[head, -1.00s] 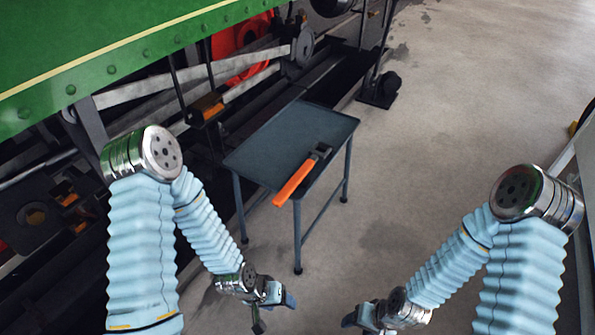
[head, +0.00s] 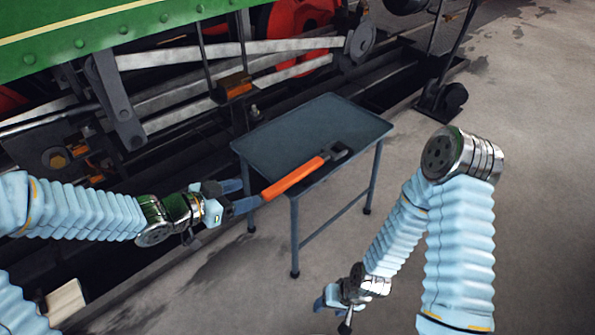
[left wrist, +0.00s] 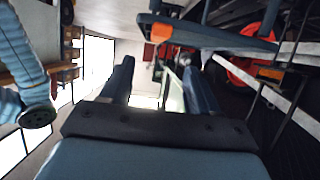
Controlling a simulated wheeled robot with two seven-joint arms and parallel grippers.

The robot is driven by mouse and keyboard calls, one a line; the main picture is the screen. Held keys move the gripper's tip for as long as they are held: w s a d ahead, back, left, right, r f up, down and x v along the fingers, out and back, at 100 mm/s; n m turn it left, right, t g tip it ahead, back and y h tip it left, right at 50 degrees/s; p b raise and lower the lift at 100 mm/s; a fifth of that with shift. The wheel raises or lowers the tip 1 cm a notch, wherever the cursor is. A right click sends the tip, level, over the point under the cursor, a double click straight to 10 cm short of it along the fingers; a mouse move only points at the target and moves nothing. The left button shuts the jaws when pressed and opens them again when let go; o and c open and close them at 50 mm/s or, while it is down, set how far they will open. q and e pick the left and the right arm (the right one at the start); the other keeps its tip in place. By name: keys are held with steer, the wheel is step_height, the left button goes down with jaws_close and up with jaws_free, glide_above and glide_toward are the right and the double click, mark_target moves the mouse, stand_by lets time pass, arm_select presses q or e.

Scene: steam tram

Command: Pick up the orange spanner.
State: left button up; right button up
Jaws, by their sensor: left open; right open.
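The orange spanner (head: 293,178) lies on the dark grey table (head: 300,125). Its dark jaw end points to the back right, and its orange handle sticks out past the table's front left edge. My left gripper (head: 244,195) is open and empty, just left of the handle's end in the head view. The gap in depth is hard to judge. In the left wrist view its two fingers (left wrist: 160,88) stand apart with nothing between them. An orange end, probably the spanner's handle, shows above them beside the table. My right gripper (head: 335,308) is open and low, in front of the table.
The green steam tram (head: 150,30) with rods and wheels runs along the back left, beside a dark pit. A black stand (head: 440,98) is at the back right. Concrete floor (head: 540,120) lies clear to the right.

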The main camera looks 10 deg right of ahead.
arm_select(q)
steer(key=b, duration=0.2)
glide_toward(282, 183)
steer(key=x, duration=0.9)
steer(key=shift+b, duration=0.4)
jaws_close()
